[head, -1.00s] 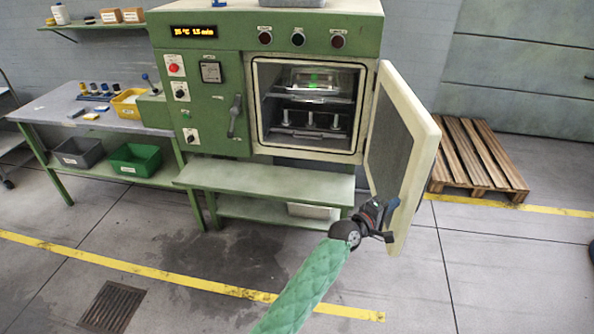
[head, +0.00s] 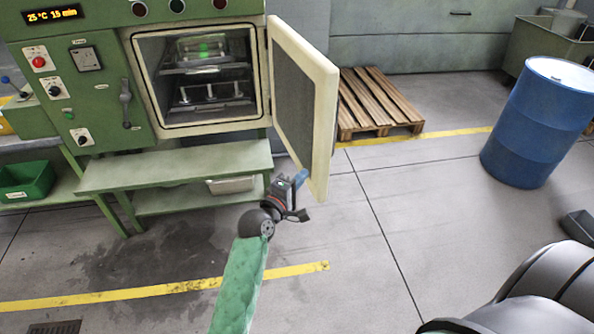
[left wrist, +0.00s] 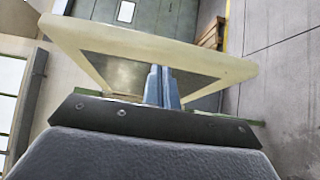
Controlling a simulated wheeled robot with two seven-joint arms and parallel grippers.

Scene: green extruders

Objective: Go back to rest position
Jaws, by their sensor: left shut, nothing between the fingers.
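My left gripper (head: 300,178) is shut and empty, with blue fingers, close to the lower edge of the open oven door (head: 303,100). In the left wrist view the shut fingers (left wrist: 163,86) stand in front of the cream door frame (left wrist: 150,48); I cannot tell whether they touch it. The green oven (head: 85,90) stands open, with a lit green spot and several metal parts on its shelves (head: 208,68). My left arm reaches in from below in a green sleeve. My right gripper is not in view.
A wooden pallet (head: 378,100) lies behind the door. A blue drum (head: 540,120) stands at the right. A green bench (head: 175,168) is under the oven, with a green bin (head: 25,183) at the left. The floor at centre right is clear.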

